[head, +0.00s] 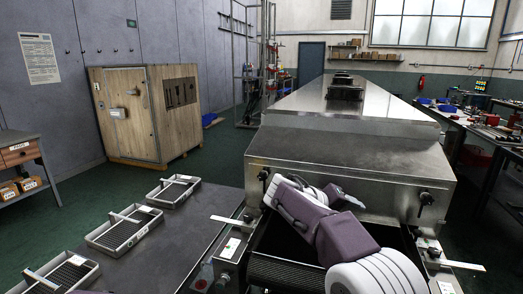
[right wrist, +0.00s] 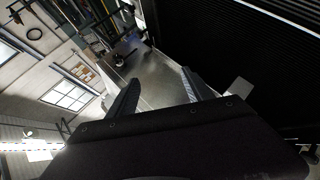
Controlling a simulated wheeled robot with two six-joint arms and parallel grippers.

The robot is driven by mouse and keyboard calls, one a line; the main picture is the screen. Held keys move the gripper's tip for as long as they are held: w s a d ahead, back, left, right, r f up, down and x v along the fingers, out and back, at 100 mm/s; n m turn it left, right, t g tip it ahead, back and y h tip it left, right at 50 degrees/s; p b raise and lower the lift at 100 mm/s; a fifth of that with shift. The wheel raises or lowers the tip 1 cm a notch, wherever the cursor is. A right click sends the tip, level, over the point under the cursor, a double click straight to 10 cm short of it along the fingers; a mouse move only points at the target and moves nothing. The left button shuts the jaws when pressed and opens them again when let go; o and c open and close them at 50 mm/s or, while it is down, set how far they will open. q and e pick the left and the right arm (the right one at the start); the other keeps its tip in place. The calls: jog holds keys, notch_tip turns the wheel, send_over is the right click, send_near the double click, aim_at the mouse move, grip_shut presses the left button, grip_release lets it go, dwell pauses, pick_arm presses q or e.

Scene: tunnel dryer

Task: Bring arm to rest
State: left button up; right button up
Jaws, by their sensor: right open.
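My right arm (head: 318,222), purple and white, comes in from the bottom right of the head view and is folded over the mouth of the steel tunnel dryer (head: 350,172). My right gripper (right wrist: 160,82) shows in the right wrist view with its two dark fingers spread apart and nothing between them. A bright steel surface of the machine lies beyond the fingers. In the head view the right fingers are hard to make out behind the arm. My left gripper is in neither view.
A dark ribbed belt (head: 285,272) lies below my right arm. Several wire-mesh trays (head: 118,243) stand on the dark table (head: 185,240) to the left. A wooden cabinet (head: 175,105) stands behind them. Benches with tools (head: 470,122) line the right side.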

jog(key=s+d+f+g+y, duration=0.2)
jog(key=s+f+y, duration=0.1)
jog(key=s+f, duration=0.5)
jog(key=s+d+f+g+y, duration=0.2)
jog(key=s+f+y, duration=0.1)
jog(key=s+f, duration=0.45)
jog(key=s+a+f+m+g+y, duration=0.1)
jog(key=s+a+f+y, duration=0.1)
jog(key=s+a+f, duration=0.3)
jog(key=s+a+f+m+y, duration=0.1)
jog(key=s+a+f+y, duration=0.15)
jog(key=s+f, duration=0.4)
notch_tip(320, 180, up, 22)
jog(key=a+p, duration=0.1)
jog(key=p, duration=1.9)
jog(key=shift+w+a+n+t+p, duration=0.3)
jog(key=shift+w+a+n+t, duration=0.05)
jog(key=shift+n+t, duration=0.05)
jog(key=shift+f, duration=0.2)
